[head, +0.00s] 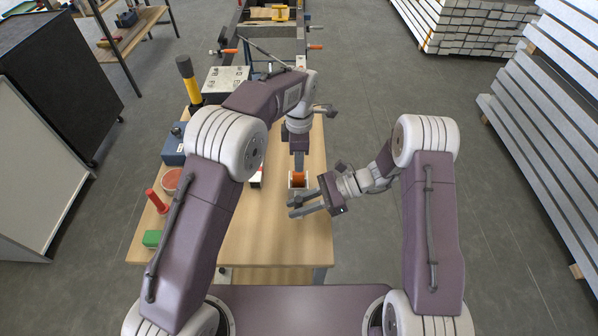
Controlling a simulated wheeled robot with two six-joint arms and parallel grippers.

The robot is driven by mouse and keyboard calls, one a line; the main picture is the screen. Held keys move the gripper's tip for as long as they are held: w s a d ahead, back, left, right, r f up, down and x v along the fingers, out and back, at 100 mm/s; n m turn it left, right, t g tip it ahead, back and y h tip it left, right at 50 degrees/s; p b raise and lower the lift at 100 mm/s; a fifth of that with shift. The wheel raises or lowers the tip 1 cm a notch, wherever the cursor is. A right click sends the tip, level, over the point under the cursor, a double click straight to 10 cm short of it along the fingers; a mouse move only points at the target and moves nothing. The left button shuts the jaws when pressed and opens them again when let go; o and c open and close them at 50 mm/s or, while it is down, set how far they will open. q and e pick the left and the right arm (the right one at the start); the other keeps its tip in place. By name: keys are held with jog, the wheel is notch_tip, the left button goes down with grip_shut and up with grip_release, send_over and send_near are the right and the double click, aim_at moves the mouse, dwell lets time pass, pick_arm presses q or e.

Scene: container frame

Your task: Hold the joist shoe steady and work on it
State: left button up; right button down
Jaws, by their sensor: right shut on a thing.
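A small light-coloured piece with an orange middle, which I take for the joist shoe (298,181), is on the wooden workbench (268,232). My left gripper (299,160) points down from above, directly over the orange part. Its fingertips are too small and covered to tell whether they are open or touching. My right gripper (293,206) reaches in from the right, low over the bench. Its fingers lie at the near side of the shoe and are shut on it. The fingers hide part of the shoe's lower edge.
A red-and-white item (257,178) lies left of the shoe. The bench's near part is clear.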

pick_arm(q)
jog(key=shift+r, duration=0.95)
jog(key=s+a+f+m, duration=0.2)
jog(key=s+a+m, duration=0.7)
jog(key=s, duration=0.1)
jog(key=s+a+f+m+t, duration=0.1)
jog(key=s+a+f+m, duration=0.2)
jog(key=s+a+m, duration=0.5)
jog(key=s+a, duration=0.1)
jog(key=s, duration=0.1)
jog(key=shift+s+m, duration=0.4)
